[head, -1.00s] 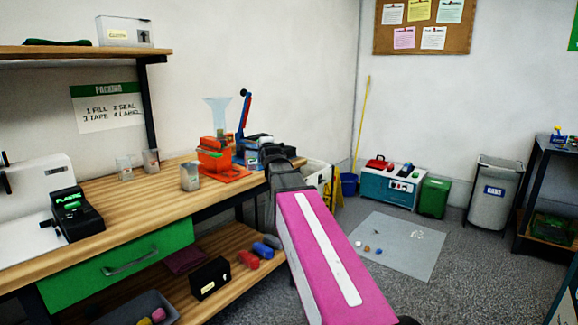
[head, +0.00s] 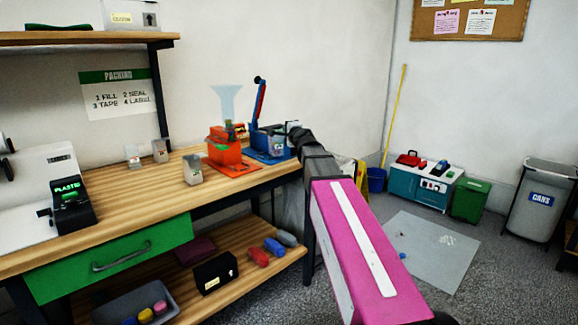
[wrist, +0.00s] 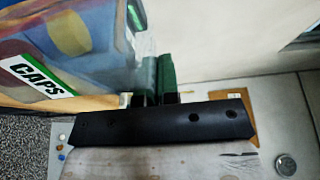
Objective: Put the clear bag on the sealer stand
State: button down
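The clear bag (wrist: 75,45) fills the upper left of the wrist view. It has a white and green "CAPS" label, and large coloured shapes show through it. My gripper (wrist: 157,80) has its two green fingers close together, at the bag's edge, and looks shut on it. The pinched part itself is hard to see. In the head view my gripper (head: 293,133) is at the table's right end. The sealer stand appears to be the blue unit (head: 268,156) with a raised red and blue lever, just left of my gripper. I cannot make out the bag clearly there.
An orange stand (head: 232,168) with a clear funnel (head: 226,102) above it is left of the blue unit. Small clear containers (head: 192,170) stand further left on the wooden table (head: 130,215). A grey mat (head: 425,255) lies on the floor at right.

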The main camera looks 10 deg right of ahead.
jog(key=a+r+n+g+y, duration=0.1)
jog(key=a+y, duration=0.1)
jog(key=a+r+n+g+y, duration=0.1)
jog(key=a+r+n+y, duration=0.1)
jog(key=w+a+r+n+y, duration=0.1)
jog(key=a+y, duration=0.1)
jog(key=shift+r+g, duration=0.4)
jog(key=w+d+f, duration=0.3)
jog(key=d+f, duration=0.7)
jog(key=shift+d+f, duration=0.4)
jog(key=shift+f, duration=0.15)
jog(key=c, duration=1.4)
grip_release()
jog(key=shift+o, duration=0.2)
